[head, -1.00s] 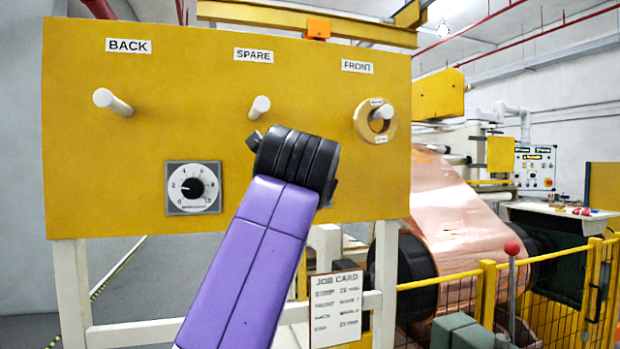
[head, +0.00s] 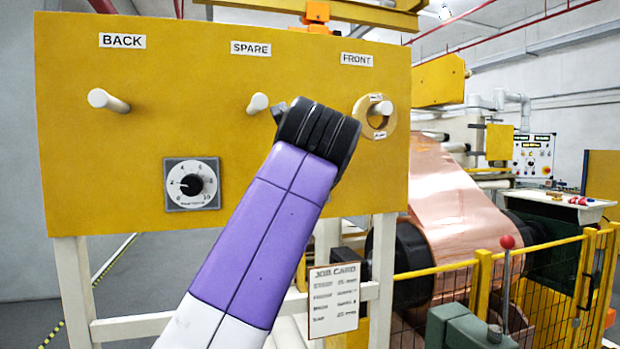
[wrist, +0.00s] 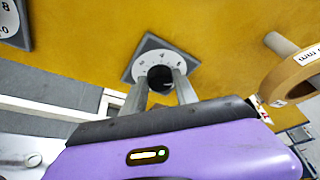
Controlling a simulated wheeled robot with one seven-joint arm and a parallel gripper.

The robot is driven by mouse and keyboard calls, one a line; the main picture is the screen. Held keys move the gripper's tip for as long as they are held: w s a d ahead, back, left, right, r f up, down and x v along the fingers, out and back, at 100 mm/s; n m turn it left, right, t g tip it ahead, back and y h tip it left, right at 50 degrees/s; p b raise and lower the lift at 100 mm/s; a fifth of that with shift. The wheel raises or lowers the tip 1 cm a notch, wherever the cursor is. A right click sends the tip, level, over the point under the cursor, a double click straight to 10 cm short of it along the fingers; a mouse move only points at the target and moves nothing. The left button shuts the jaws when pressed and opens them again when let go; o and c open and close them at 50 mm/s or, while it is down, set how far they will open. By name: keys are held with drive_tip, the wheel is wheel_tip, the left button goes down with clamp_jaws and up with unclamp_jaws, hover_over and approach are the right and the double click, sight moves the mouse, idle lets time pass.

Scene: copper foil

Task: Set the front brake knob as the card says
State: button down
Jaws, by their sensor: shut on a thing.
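In the wrist view, a grey plate with a white numbered dial (wrist: 144,59) on the yellow panel carries a dark round knob (wrist: 160,77). My gripper (wrist: 162,86) is shut on this knob, one finger on each side. The knob's pointer and several marks are hidden. In the head view, my arm covers this dial, below and left of the FRONT label (head: 356,59). The job card (head: 334,303) hangs low on the frame. It has STRIP, FRONT, BACK and GAP lines, but the values are too blurred to read surely.
Another dial (head: 191,184) sits under the BACK label (head: 122,41). White pegs stick out under BACK (head: 106,100) and SPARE (head: 258,102). A tan ring (head: 362,110) hangs on the front peg, close to my arm. Copper foil (head: 450,205) and a yellow fence (head: 484,290) are at the right.

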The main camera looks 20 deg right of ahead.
drive_tip(key=shift+f, duration=0.1)
drive_tip(key=c, duration=1)
unclamp_jaws()
drive_tip(key=shift+o, duration=0.2)
drive_tip(key=b+v, duration=0.2)
drive_tip(key=v, duration=0.5)
drive_tip(key=shift+s, duration=0.35)
drive_tip(key=shift+a, duration=0.1)
